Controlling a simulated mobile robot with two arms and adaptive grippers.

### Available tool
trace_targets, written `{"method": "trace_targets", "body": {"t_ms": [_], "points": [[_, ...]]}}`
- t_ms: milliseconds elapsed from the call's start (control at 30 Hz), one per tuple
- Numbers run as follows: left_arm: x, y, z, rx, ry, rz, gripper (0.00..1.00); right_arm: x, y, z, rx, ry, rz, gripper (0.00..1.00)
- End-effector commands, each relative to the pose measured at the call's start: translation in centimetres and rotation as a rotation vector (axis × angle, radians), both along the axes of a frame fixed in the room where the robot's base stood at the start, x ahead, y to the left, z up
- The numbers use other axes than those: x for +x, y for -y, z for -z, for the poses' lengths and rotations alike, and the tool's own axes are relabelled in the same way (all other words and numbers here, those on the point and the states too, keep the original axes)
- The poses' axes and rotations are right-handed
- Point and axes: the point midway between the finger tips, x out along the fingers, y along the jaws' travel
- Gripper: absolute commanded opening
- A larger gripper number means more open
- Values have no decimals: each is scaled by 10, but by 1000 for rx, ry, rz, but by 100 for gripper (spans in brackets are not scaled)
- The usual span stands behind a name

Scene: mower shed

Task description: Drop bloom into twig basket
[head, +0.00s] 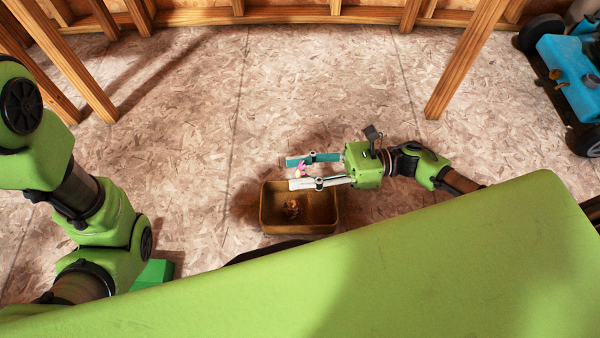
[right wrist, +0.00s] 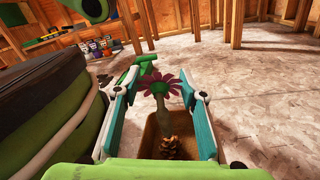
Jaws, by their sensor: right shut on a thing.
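The bloom (head: 299,171) is a small pink-purple flower between the fingers of my right gripper (head: 291,173). In the right wrist view the bloom (right wrist: 158,86) shows dark pink petals on a thick green stem, held upright between the teal and white fingers. The twig basket (head: 328,212) is a brown rectangular open bin on the floor. The gripper is above its far edge, and the near finger overlaps that rim in the head view. A pine cone (head: 292,208) lies inside the basket. My left arm shows at the left, but its fingers are not visible.
A bright green object (head: 153,273) is on the floor at lower left, partly hidden. A wheeled machine with a blue top (head: 570,65) stands at the far right. Wooden posts (head: 466,60) line the back. The floor around the basket is mostly clear.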

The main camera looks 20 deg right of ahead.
Motion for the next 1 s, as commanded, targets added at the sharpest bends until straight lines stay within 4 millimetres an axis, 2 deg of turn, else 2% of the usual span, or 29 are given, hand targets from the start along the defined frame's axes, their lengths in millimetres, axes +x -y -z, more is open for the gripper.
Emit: {"method": "trace_targets", "body": {"t_ms": [500,833,867,900,933,1000], "points": [[1,0,43,0,-1,0,45,0,-1,54,0,1,1,26],[0,0,43,0,0,0,45,0,-1,56,-1,1,2,26],[0,0,43,0,0,1,45,0,-1,56,0,1,2,43],[0,0,43,0,0,0,45,0,-1,56,0,1,2,54],[0,0,43,0,0,1,45,0,-1,56,-1,1,2,58],[0,0,43,0,0,1,45,0,-1,56,-1,1,2,58]]}}
